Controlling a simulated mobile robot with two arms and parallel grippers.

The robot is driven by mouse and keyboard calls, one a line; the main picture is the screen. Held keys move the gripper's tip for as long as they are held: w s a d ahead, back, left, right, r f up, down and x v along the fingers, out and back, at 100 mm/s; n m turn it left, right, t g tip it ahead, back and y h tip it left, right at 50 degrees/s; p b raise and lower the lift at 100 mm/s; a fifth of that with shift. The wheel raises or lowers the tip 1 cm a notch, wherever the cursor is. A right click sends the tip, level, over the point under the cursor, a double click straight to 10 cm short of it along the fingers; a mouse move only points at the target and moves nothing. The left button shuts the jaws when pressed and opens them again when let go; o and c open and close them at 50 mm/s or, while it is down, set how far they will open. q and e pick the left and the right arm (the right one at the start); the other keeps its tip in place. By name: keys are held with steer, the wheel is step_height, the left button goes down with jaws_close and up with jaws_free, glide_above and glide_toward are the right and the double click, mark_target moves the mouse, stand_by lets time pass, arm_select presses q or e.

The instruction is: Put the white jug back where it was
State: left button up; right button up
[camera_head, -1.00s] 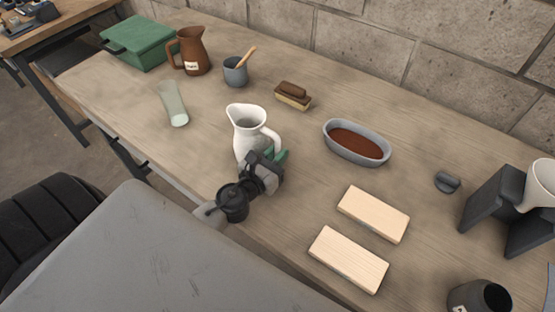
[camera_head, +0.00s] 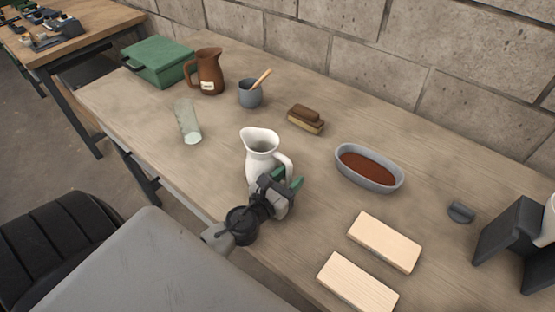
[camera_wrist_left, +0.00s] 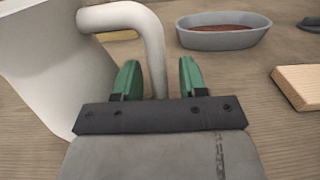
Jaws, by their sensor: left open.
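The white jug (camera_head: 261,152) stands upright on the wooden table, near its front edge, with its handle to the right. It also shows large at the left of the left wrist view (camera_wrist_left: 45,70). My left gripper (camera_head: 287,181) is low beside the jug on its handle side, partly covering its lower part. In the left wrist view its green fingers (camera_wrist_left: 159,82) are apart. The lower part of the handle appears between them; I cannot tell whether they touch it. My right gripper is not in view.
A glass (camera_head: 188,122), brown pitcher (camera_head: 210,72), grey cup (camera_head: 250,95) and green box (camera_head: 160,60) stand to the left. A brush (camera_head: 306,119) is behind the jug. A grey dish (camera_head: 369,168) and two wooden blocks (camera_head: 384,242) lie to the right.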

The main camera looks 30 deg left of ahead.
arm_select(q)
steer(key=s+b, duration=0.1)
steer(key=s, duration=0.2)
steer(key=s+b, duration=0.2)
steer(key=s, duration=0.2)
steer(key=s+b, duration=0.2)
steer(key=s, duration=0.1)
steer(key=shift+s+a+f, duration=0.15)
steer(key=shift+a+f, duration=0.05)
steer(key=shift+a, duration=0.2)
steer(key=shift+s+r+b, duration=0.1)
steer(key=shift+s+b, duration=0.25)
steer(key=shift+s, duration=0.3)
steer(key=shift+s+a+r, duration=0.1)
steer(key=shift+s+r, duration=0.05)
steer(key=shift+s, duration=0.05)
